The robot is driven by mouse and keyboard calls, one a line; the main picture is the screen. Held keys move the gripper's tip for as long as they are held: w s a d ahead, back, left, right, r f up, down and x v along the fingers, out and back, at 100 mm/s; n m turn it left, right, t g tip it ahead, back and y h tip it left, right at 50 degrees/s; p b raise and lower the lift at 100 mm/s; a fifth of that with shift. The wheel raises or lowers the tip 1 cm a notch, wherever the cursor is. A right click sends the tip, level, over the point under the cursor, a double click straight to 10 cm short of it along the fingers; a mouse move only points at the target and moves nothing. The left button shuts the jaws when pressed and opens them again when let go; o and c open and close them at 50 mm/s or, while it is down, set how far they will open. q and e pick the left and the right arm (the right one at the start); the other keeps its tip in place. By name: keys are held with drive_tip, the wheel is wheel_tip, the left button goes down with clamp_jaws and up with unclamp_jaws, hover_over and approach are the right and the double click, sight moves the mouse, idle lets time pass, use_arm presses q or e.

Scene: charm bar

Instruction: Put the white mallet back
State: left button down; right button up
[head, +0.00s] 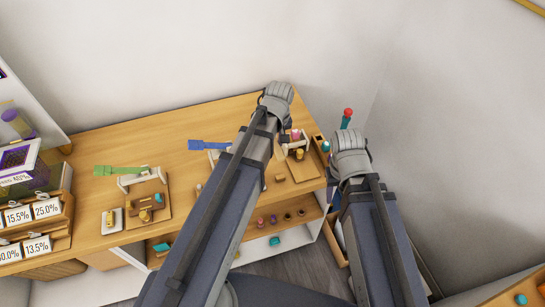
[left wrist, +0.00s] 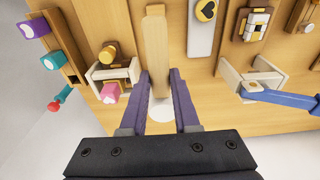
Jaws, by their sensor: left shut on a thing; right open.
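In the left wrist view, my left gripper (left wrist: 160,78) is shut on the white mallet. The mallet's pale wooden handle (left wrist: 156,40) runs away from the fingers over the tabletop, and a white round part (left wrist: 161,112) shows between them. A white stand (left wrist: 103,72) is to the left, with a pink cube (left wrist: 109,93) at its near end. Another white stand (left wrist: 238,75) to the right bears a blue mallet (left wrist: 280,98). In the head view my left forearm hides the gripper and the mallet; my right arm's end hides its gripper.
A green-handled tool lies on a white stand (head: 128,181) on the wooden counter (head: 90,150). A teal tool with a red knob (head: 348,112) stands near the counter's right end. Small charms stand on the lower shelf (head: 295,203). Price racks (head: 40,212) stand left.

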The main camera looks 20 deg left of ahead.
use_arm(q)
drive_tip(key=shift+f+b, duration=4.8)
drive_tip(key=shift+f, duration=0.25)
drive_tip(key=shift+r, duration=0.15)
drive_tip(key=c, duration=1.1)
unclamp_jaws()
drive_tip(key=shift+f, duration=0.2)
drive_tip(key=o, duration=0.4)
drive_tip(key=shift+o, duration=0.2)
drive_tip(key=shift+r, duration=0.1)
drive_tip(key=r+p, duration=0.4)
drive_tip(key=s+r+p, duration=0.1)
drive_tip(key=r+p, duration=0.3)
drive_tip(key=d+r+p, duration=0.1)
drive_tip(key=r+p, duration=0.3)
drive_tip(key=shift+s+r, duration=0.1)
drive_tip(key=shift+s, duration=0.05)
drive_tip(key=s+d+m+g, duration=0.1)
drive_tip(key=s+d+m, duration=0.8)
drive_tip(key=s, duration=0.4)
drive_tip(key=shift+d+m, duration=0.25)
drive_tip(key=shift+m, duration=0.55)
